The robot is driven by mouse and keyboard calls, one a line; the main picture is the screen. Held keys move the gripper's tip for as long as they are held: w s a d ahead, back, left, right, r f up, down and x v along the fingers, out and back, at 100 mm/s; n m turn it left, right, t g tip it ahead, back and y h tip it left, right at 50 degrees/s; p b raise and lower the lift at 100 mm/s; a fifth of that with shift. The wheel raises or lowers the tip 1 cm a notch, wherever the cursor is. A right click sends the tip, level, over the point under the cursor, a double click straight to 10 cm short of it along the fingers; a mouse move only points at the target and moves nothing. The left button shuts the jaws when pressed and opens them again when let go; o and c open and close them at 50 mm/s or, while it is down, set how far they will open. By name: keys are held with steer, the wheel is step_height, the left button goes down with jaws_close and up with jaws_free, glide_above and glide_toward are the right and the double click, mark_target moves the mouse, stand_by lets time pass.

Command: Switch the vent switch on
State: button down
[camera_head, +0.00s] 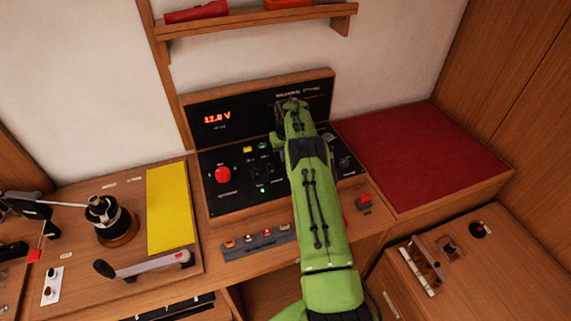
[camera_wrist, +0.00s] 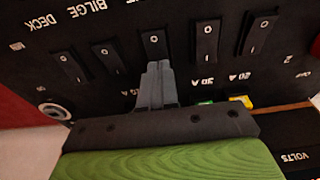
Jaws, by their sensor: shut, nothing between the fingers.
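The black switch panel (camera_head: 235,185) stands in a wooden frame against the wall. In the wrist view it appears upside down with a row of several black rocker switches. My gripper (camera_wrist: 156,68) is shut and empty, with its fingertips at the lower end of the middle rocker (camera_wrist: 152,45); I cannot tell whether they touch. Rockers stand on both sides, one to the left (camera_wrist: 108,57) and one to the right (camera_wrist: 205,42). BILGE and DECK labels are readable; no vent label is readable.
A red knob (camera_head: 222,174) and a 12.0 V readout (camera_head: 217,117) are left of my arm. A red cushion (camera_head: 415,150) lies to the right. A winch (camera_head: 108,215) and yellow sheet (camera_head: 169,208) are on the left bench. A shelf (camera_head: 255,22) hangs above.

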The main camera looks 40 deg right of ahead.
steer(key=shift+s+f, duration=0.1)
steer(key=shift+f, duration=0.25)
steer(key=shift+r+p, duration=1.85)
steer(key=shift+r, duration=1.75)
steer(key=shift+f, duration=0.1)
